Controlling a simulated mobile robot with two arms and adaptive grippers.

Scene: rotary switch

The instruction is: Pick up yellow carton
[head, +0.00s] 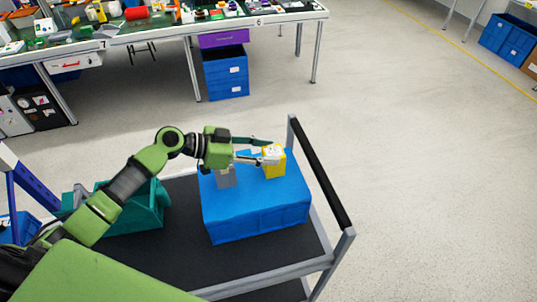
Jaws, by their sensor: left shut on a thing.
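The yellow carton (274,165) is a small upright box with a pale top, above the right part of a blue crate (256,215). My left gripper (268,154) reaches in from the left and is shut on the upper part of the carton. I cannot tell whether the carton touches the crate's top. A grey object (226,178) shows on the blue crate just left of the carton, partly below my gripper. My right gripper is not in view.
The blue crate stands on a black cart (180,208) with a grey frame and black handle (321,172) at right. A teal bin (136,208) stands left of the crate. A cluttered workbench (180,25) is behind. Open floor lies to the right.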

